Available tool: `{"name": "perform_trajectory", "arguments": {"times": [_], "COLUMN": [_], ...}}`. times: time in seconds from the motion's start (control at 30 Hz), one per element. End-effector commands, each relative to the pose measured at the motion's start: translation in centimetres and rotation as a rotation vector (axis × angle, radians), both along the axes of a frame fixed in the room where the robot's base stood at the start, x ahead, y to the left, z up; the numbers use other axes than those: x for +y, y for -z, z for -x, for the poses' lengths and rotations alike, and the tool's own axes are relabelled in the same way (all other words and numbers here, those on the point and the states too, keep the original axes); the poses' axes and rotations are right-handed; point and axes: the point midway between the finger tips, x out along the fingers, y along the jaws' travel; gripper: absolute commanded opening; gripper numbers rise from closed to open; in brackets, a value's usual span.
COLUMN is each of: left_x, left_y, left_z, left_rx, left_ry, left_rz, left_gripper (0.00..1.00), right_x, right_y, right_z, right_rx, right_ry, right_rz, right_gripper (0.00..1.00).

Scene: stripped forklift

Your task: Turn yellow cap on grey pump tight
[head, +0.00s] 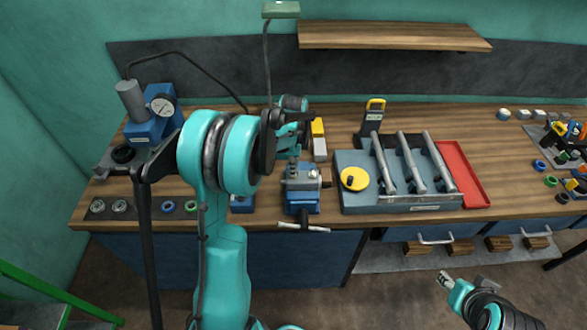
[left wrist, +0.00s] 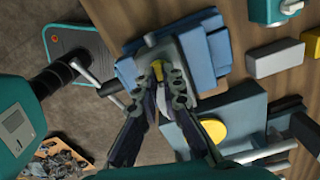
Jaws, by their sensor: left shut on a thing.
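The blue vise (head: 301,200) stands at the bench's front edge, with a small grey part (head: 293,172), probably the pump, upright at its jaws. My left gripper (head: 293,154) reaches down over it from the left. In the left wrist view its fingers (left wrist: 166,88) are shut around a small yellow piece, which I take as the yellow cap (left wrist: 157,70), above the vise (left wrist: 205,55). The fingers hide most of the cap and the pump, so how the cap sits cannot be told. My right gripper (head: 444,278) is low at the right, away from the bench; its opening is unclear.
Right of the vise is a grey-blue tray (head: 395,207) with several grey bars and a yellow knobbed disc (head: 354,179). A red tray (head: 465,178) adjoins it. A blue gauge unit (head: 152,122) stands at the left. Yellow and white blocks (head: 319,146) lie behind the vise.

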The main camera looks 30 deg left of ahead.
Motion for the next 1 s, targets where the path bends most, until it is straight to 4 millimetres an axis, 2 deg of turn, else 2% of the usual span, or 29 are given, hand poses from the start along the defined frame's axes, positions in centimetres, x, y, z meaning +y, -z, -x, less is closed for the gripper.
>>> {"name": "perform_trajectory", "arguments": {"times": [0.3, 0.4, 0.77, 0.87, 1.0], "left_x": [0.2, 0.2, 0.1, 0.1, 0.1], "left_y": [-0.1, -0.1, -0.4, -1.5, -4.2], "left_z": [-0.1, -0.1, 0.0, 0.0, 0.0], "left_rx": [-0.003, -0.002, -0.001, -0.001, -0.001], "left_ry": [0.001, 0.001, 0.001, 0.001, 0.001], "left_rz": [-0.003, -0.003, -0.001, -0.001, -0.001], "left_gripper": [0.00, 0.28, 0.28, 0.28, 0.28], "right_x": [0.0, 0.0, 0.0, 0.0, 0.0], "right_y": [0.0, 0.0, 0.0, 0.0, 0.0], "right_z": [0.0, 0.0, 0.0, 0.0, 0.0], "right_rx": [0.000, 0.000, 0.000, 0.000, 0.000], "right_ry": [0.000, 0.000, 0.000, 0.000, 0.000], "right_rz": [0.000, 0.000, 0.000, 0.000, 0.000], "right_gripper": [0.40, 0.40, 0.40, 0.40, 0.40]}}
